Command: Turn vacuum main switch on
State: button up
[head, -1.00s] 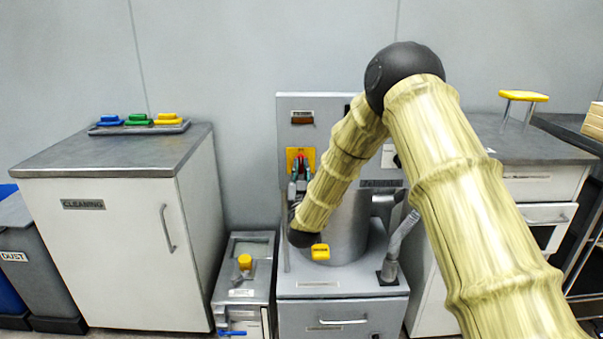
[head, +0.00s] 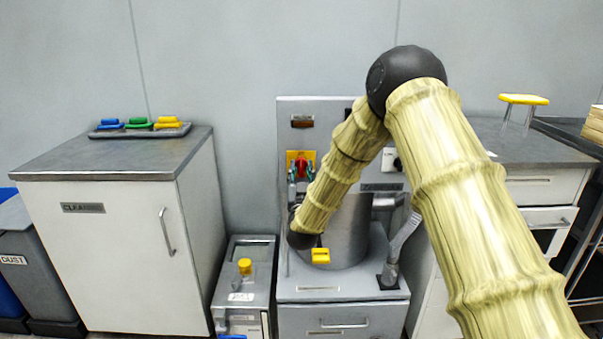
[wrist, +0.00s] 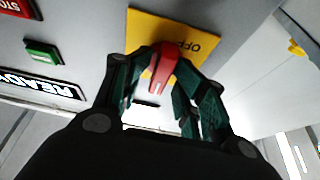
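The vacuum main switch is a red handle (wrist: 162,68) on a yellow plate (wrist: 143,25) marked OFF in the wrist view. The plate (head: 292,156) also shows on the grey machine's upright panel in the head view. My gripper (wrist: 163,70) has its green fingers on both sides of the red handle and appears shut on it. The fingertips' contact is partly hidden. In the head view my gripper (head: 301,175) is at the switch, with my forearm passing just right of it.
A green button (wrist: 43,52) and a red STOP button (wrist: 18,8) are left of the switch in the wrist view, with a READY label (wrist: 40,84). A white cabinet (head: 110,250) stands left.

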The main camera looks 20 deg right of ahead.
jog(key=shift+f, duration=0.1)
jog(key=shift+s+a+f, duration=0.15)
jog(key=shift+s+f, duration=0.1)
jog(key=shift+s, duration=0.1)
jog(key=v, duration=1.1)
jog(key=shift+s+r, duration=0.1)
